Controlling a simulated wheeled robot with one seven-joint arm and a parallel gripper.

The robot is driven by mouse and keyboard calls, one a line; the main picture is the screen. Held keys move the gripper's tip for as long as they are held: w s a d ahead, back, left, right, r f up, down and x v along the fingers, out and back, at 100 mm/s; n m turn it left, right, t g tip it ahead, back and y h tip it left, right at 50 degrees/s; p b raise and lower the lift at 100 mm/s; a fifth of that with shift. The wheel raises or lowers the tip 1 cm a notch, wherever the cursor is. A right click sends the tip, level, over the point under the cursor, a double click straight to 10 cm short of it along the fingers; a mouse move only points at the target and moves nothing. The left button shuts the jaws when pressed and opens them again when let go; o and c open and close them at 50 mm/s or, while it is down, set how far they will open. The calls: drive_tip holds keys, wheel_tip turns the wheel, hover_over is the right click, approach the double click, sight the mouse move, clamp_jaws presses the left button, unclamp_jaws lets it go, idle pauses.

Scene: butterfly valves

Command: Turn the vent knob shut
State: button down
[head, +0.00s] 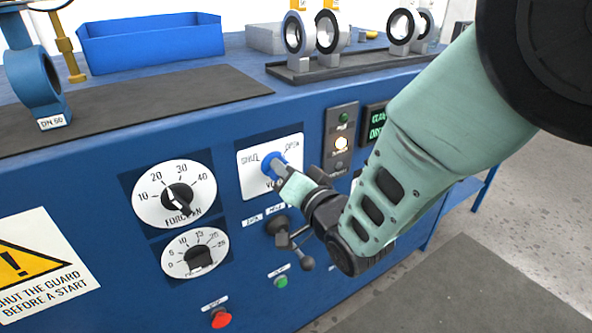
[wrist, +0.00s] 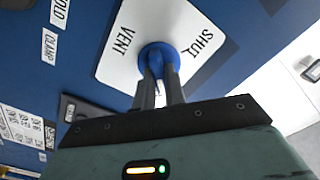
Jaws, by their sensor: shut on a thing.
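The vent knob (head: 270,163) is blue and sits on a white plate (head: 251,181) on the front of the blue cabinet. The plate reads SHUT at its upper left and OPEN at its upper right. In the wrist view the blue knob (wrist: 158,57) lies between my gripper's two fingers, with the words VENT and SHUT beside it. My gripper (wrist: 158,78) is shut on the knob. In the head view my gripper (head: 281,175) reaches it from the lower right and hides part of it and of the plate's lettering.
Left of the plate are two dials, a force dial (head: 176,197) and a smaller one (head: 200,258). Below are a black lever (head: 279,226), a green button (head: 282,282) and a red button (head: 221,318). A lamp panel (head: 341,141) stands close on the right.

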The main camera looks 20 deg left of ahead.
drive_tip(key=shift+s+a+f+n+b, duration=0.15)
drive_tip(key=shift+n+b, duration=1.85)
drive_tip(key=shift+n, duration=1.45)
drive_tip(key=shift+s+a+r+n+b, duration=0.1)
drive_tip(key=shift+n+b, duration=1.9)
drive_tip(key=shift+n, duration=1.4)
drive_tip(key=shift+s+a+f+n+b, duration=0.15)
drive_tip(key=shift+n+b, duration=1.85)
drive_tip(key=shift+n, duration=1.45)
drive_tip(key=shift+d+r, duration=0.1)
drive_tip(key=shift+r, duration=0.05)
drive_tip(key=c, duration=1.5)
unclamp_jaws()
drive_tip(key=shift+o, duration=0.2)
